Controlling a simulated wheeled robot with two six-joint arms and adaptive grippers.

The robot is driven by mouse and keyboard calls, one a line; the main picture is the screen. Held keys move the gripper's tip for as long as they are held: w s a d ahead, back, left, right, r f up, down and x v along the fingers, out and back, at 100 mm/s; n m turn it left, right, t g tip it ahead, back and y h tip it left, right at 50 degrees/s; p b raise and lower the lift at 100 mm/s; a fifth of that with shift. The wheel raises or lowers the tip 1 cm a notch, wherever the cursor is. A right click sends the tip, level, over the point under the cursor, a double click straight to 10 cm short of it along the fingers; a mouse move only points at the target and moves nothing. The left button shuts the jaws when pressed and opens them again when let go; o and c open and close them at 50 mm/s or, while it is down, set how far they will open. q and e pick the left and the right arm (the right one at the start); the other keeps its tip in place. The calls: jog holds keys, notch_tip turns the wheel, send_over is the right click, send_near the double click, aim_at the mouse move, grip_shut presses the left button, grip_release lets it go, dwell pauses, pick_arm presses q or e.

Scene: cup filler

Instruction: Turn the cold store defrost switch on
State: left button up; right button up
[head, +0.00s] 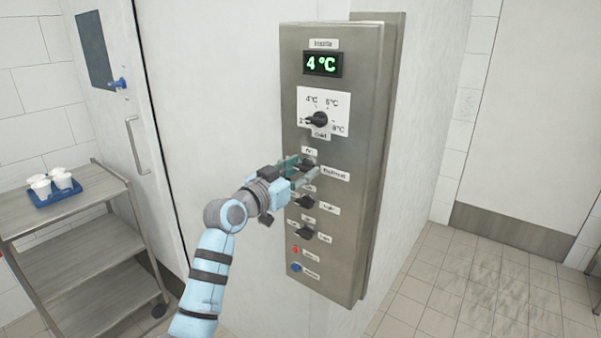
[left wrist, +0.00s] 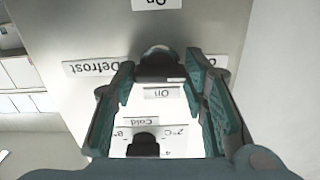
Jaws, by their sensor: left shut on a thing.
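The defrost switch (head: 308,163) is a black rotary knob on the steel control panel (head: 345,110), beside a "Defrost" label (head: 335,174). My left gripper (head: 303,171) is at this knob and partly covers it. In the left wrist view, which shows the panel upside down, the knob (left wrist: 160,67) sits between the tips of my left gripper (left wrist: 160,78). The left gripper is shut on the knob. The "On" label (left wrist: 164,93) shows between the fingers. The knob's exact pointing direction is hard to tell. My right gripper is not in view.
Above are a 4 °C display (head: 322,63) and a temperature dial (head: 319,119). Two similar knobs (head: 306,202) (head: 305,233) sit below, then a red light (head: 296,249) and a blue button (head: 295,267). A cart (head: 75,225) with cups on a blue tray stands left.

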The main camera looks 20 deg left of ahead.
pick_arm(q)
jog(key=m+b, duration=0.2)
jog(key=m, duration=0.1)
jog(key=shift+f+m+b, duration=0.15)
jog(key=shift+m+b, duration=0.15)
jog(key=shift+b, duration=0.1)
jog(key=m+b, duration=0.2)
jog(key=m, duration=0.2)
jog(key=shift+m+b, duration=0.3)
jog(key=m+b, duration=0.2)
jog(key=m, duration=0.2)
jog(key=m+b, duration=0.1)
jog(key=m, duration=0.4)
jog(key=shift+b, duration=0.3)
jog(key=shift+m, duration=0.3)
jog(key=o, duration=1.2)
jog(key=shift+d, duration=0.1)
jog(key=shift+c, duration=0.2)
jog(key=shift+s, duration=0.1)
